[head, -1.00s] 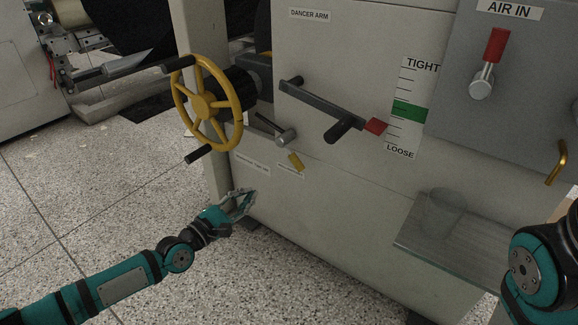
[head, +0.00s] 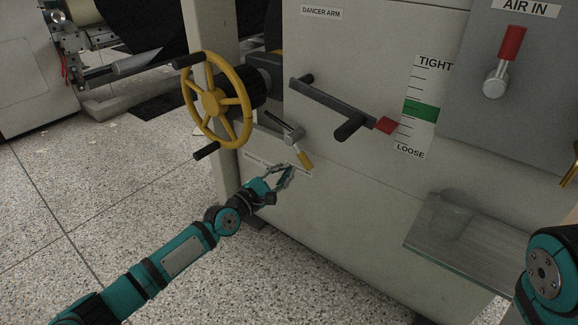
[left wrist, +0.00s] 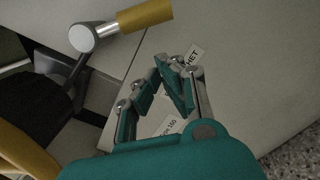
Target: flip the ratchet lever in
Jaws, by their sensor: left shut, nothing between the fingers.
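The grip points down and right in the head view. In the left wrist view the yellow grip (left wrist: 145,15) and round metal hub (left wrist: 82,38) are at the upper left. My left gripper (head: 288,172) is shut and empty, just below and left of the grip, apart from it. Its fingertips meet in the left wrist view (left wrist: 175,70). My right gripper is out of view; only part of my right arm shows.
The dancer arm (head: 345,105) with its black handle and red pointer (head: 385,125) sits above and right. The floor at left is clear.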

